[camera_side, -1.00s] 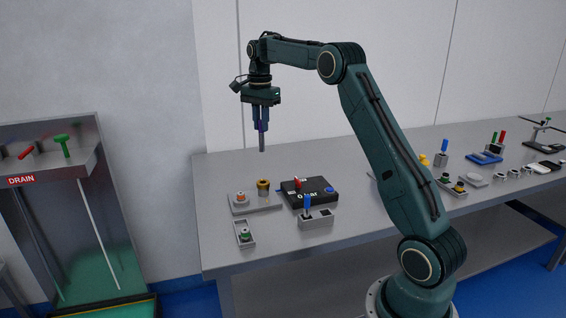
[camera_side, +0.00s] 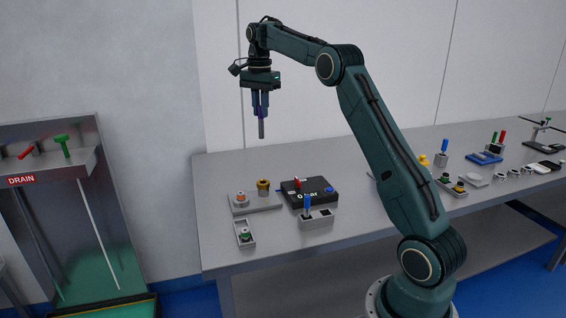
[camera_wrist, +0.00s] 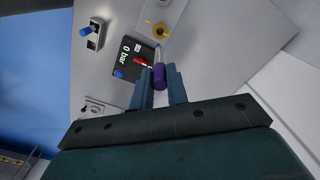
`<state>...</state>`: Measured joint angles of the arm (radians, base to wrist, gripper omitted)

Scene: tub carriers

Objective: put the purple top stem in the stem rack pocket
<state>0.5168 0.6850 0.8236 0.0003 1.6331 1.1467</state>
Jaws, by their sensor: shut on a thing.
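My gripper (camera_side: 260,104) is shut on the purple top stem, high above the left part of the bench. The stem's grey shaft (camera_side: 261,128) hangs down upright below the fingers in the side view. Its purple top (camera_wrist: 159,76) shows between the two fingers in the wrist view. The stem rack (camera_side: 316,220) is a grey block on the bench, below and to the right of the stem. A stem with a blue top (camera_side: 307,202) stands in its left pocket, and the dark right pocket looks empty. The rack also shows at the upper left of the wrist view (camera_wrist: 95,42).
A black box marked "0 bar" (camera_side: 318,186) with a red lever stands behind the rack. A grey plate (camera_side: 254,207) with a brass part (camera_side: 263,185) lies to its left. A small tray (camera_side: 244,240) sits near the front edge. Air around the stem is clear.

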